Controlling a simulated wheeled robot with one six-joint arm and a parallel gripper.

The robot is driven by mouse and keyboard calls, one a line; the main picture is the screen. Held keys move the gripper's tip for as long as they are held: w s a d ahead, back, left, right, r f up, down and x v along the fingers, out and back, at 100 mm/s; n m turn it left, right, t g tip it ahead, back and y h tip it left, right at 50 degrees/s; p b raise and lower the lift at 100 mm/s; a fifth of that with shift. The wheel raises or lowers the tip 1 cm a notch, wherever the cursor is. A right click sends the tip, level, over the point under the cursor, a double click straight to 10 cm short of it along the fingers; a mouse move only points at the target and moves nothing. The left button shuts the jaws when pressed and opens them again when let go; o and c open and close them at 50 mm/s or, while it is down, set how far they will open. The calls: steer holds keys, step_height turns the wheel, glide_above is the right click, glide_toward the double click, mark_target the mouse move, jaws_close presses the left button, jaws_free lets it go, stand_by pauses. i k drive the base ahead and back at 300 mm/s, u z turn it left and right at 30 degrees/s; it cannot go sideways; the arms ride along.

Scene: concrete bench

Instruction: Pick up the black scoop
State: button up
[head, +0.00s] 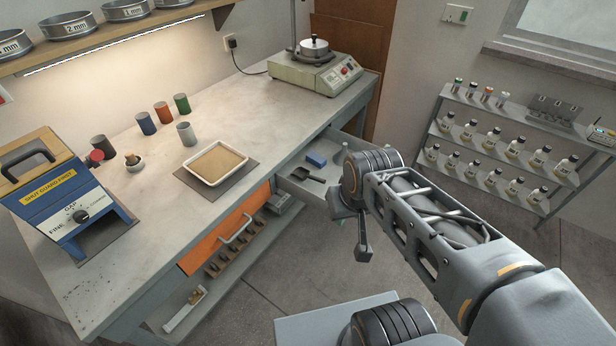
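The black scoop (308,175) lies in the open grey drawer (289,188) under the bench, toward its left side. A blue block (316,160) lies just behind the scoop. My gripper (363,246) shows partly, below my dark arm joint, to the right of and nearer than the drawer. It appears apart from the scoop. The arm hides most of the gripper and the right part of the drawer, so its opening cannot be made out.
The orange drawer (213,239) beside it looks shut. A bottle rack (497,180) stands right. Floor between is clear.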

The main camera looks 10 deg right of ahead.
mark_target(302, 173)
steer(key=z, duration=2.2)
steer(key=i, duration=1.15)
steer(key=u, duration=3.3)
steer(key=i, duration=0.5)
steer(key=u, duration=0.1)
